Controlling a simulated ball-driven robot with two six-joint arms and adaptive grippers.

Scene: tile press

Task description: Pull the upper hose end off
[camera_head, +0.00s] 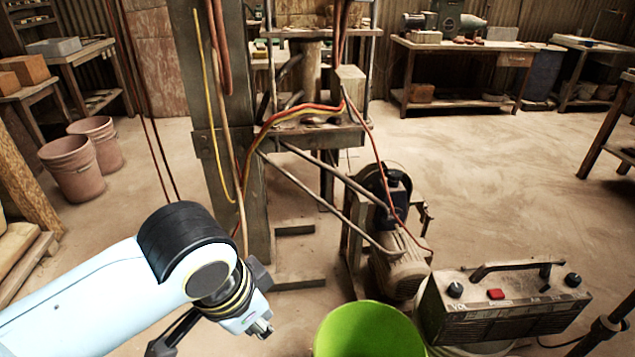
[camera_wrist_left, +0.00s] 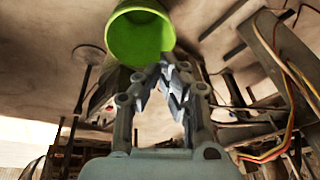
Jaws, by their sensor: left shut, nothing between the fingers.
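Red, orange and yellow hoses (camera_head: 290,112) run in a bundle from the press column (camera_head: 223,100) to a small block (camera_head: 349,79) on the press bracket. A thin red hose (camera_head: 374,145) drops from near that block to the motor and pump unit (camera_head: 395,262). Which end is the upper hose end I cannot tell for sure. My left gripper (camera_head: 264,330) is low in front of the press, well below and apart from the hoses. In the left wrist view its fingers (camera_wrist_left: 172,72) are shut and empty. Hoses also show at the right of that view (camera_wrist_left: 270,152). My right gripper is not in view.
A green bucket (camera_head: 368,335) stands right of my left gripper and shows in the wrist view (camera_wrist_left: 140,34). A control box (camera_head: 505,303) with a red button is at the lower right. Diagonal struts (camera_head: 318,192) cross below the bracket. Open floor (camera_head: 510,185) lies to the right.

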